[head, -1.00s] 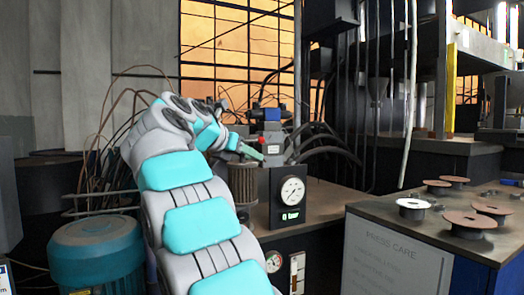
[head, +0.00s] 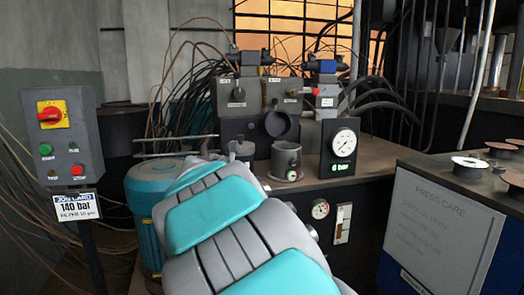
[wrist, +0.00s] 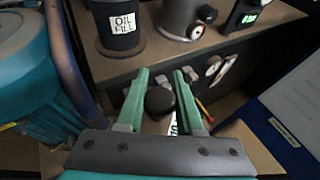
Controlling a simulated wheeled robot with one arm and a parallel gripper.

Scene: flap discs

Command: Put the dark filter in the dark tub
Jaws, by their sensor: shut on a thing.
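In the wrist view, my gripper (wrist: 161,76) has two green fingers closed on a dark, round-ended thing (wrist: 159,101). It appears to be the dark filter, seen nearly end on, with its lower part hidden. It hangs in front of the bench edge, apart from the bench. In the head view, the gripper and the filter are hidden behind or below my arm. I cannot make out the dark tub in either view.
A black cylinder marked OIL FILL (wrist: 119,28) and a grey round housing (head: 286,161) stand on the bench, with a gauge (head: 344,143) beside them. A teal motor (head: 143,190) and control box (head: 63,140) are left. The PRESS CARE cabinet (head: 440,230) is right.

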